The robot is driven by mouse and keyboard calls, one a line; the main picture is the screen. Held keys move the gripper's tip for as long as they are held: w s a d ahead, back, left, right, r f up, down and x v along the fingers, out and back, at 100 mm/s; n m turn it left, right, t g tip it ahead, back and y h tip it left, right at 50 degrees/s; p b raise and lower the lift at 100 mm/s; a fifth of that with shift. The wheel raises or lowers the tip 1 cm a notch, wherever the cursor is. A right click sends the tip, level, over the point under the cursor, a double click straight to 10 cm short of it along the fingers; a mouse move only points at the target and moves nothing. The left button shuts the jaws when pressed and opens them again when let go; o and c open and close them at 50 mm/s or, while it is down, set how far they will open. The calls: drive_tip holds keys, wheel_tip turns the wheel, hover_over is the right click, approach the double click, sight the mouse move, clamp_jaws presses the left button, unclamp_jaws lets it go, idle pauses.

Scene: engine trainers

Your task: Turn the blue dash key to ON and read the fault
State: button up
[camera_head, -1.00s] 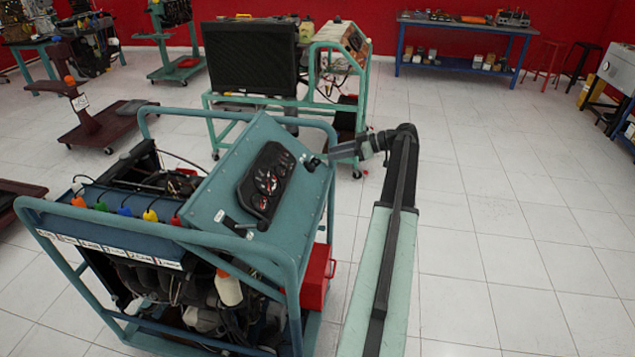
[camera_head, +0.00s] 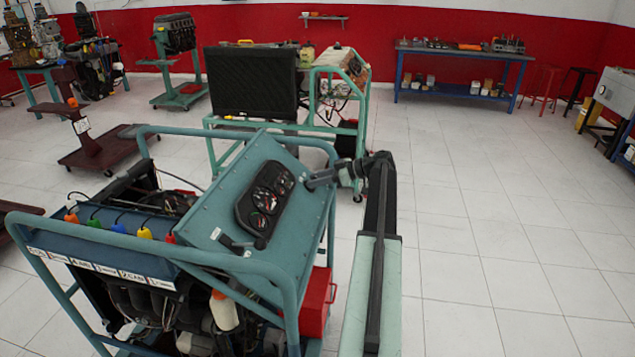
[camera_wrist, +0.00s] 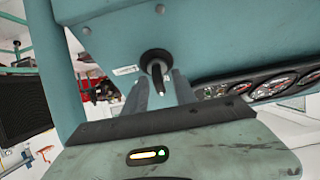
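The dash key (camera_wrist: 157,75) shows in the wrist view as a dark round collar with a short dark stem and a pale tip, on the teal dash panel (camera_wrist: 215,35). I see no clear blue on it. A small white label sits beside the collar, too small to read. My gripper (camera_wrist: 160,92) is open, with one finger on each side of the stem and gaps showing.
The teal tube frame (camera_head: 190,262) surrounds the engine trainer. A black lever (camera_head: 236,243) is at the panel's lower edge. A red box (camera_head: 317,302) is low on the trainer's right.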

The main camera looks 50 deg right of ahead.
clamp_jaws()
drive_tip(key=shift+m, duration=0.4)
drive_tip(key=m+h, duration=0.2)
drive_tip(key=m, duration=0.2)
drive_tip(key=shift+t+p, duration=0.3)
drive_tip(key=shift+d+f+m+h+p, duration=0.1)
drive_tip(key=shift+m+h+p, duration=0.85)
drive_tip(key=shift+m, duration=1.75)
drive_tip(key=shift+h+b, duration=0.3)
drive_tip(key=shift+h, duration=0.05)
unclamp_jaws()
